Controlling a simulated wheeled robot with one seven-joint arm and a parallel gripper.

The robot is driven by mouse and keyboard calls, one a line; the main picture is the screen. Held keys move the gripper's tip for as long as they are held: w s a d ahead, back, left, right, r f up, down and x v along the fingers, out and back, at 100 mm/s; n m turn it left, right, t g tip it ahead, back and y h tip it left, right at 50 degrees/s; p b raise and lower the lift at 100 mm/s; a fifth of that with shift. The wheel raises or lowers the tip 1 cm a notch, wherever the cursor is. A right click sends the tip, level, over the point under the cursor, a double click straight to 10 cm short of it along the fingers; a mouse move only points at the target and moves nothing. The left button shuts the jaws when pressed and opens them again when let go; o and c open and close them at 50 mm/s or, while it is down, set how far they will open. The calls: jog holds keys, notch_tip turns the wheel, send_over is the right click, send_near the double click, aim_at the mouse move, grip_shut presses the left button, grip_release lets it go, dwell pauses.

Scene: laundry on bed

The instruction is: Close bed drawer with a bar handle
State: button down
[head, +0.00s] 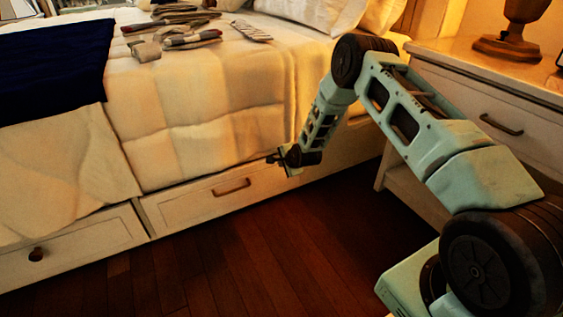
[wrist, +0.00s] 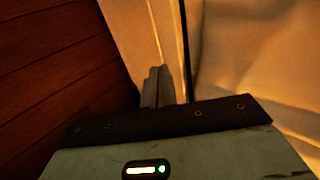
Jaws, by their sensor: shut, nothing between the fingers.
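The bed drawer with a bar handle (head: 185,206) is the cream panel low on the bed's side in the head view. Its dark bar handle (head: 232,187) is at the middle of its front. The drawer front looks about flush with the bed frame; I cannot tell if a small gap is left. My gripper (head: 272,158) is at the drawer's upper right, right of and above the handle. In the wrist view the fingers (wrist: 159,84) are together and empty, over or against a cream panel (wrist: 130,35) by its edge. Contact is unclear.
Another bed drawer with a round knob (head: 36,254) is at the left. Bedding (head: 200,100) hangs just above the drawers, with folded clothes (head: 190,40) on top. A nightstand (head: 480,75) with a lamp stands at the right. The wooden floor (head: 250,260) before the bed is clear.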

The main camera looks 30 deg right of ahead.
jog(key=p+v, duration=0.3)
jog(key=v, duration=0.5)
jog(key=s+a+r+n+g+y, duration=0.1)
jog(key=s+a+r+n, duration=0.15)
jog(key=a+r, duration=0.4)
jog(key=s+a+r+n+g+y, duration=0.1)
jog(key=s+a+r+n, duration=0.1)
jog(key=a+r+n, duration=0.4)
jog(key=s+a+r+n+g+y, duration=0.1)
jog(key=s+a+r+n+g, duration=0.2)
jog(key=s+a+r+n, duration=0.55)
jog(key=s+a+r+n+g+h, duration=0.1)
jog(key=s+r+n, duration=0.2)
jog(key=s, duration=0.7)
jog(key=s+a+r+n+g+h, duration=0.1)
jog(key=s+r+n+g, duration=0.15)
jog(key=s, duration=0.75)
jog(key=s+a+r+n+g, duration=0.1)
jog(key=s+r+n, duration=0.2)
jog(key=s, duration=0.8)
notch_tip(320, 180, up, 38)
jog(key=p, duration=3.8)
jog(key=shift+w+a+f, duration=0.15)
jog(key=shift+w+f, duration=0.1)
jog(key=shift+w, duration=0.2)
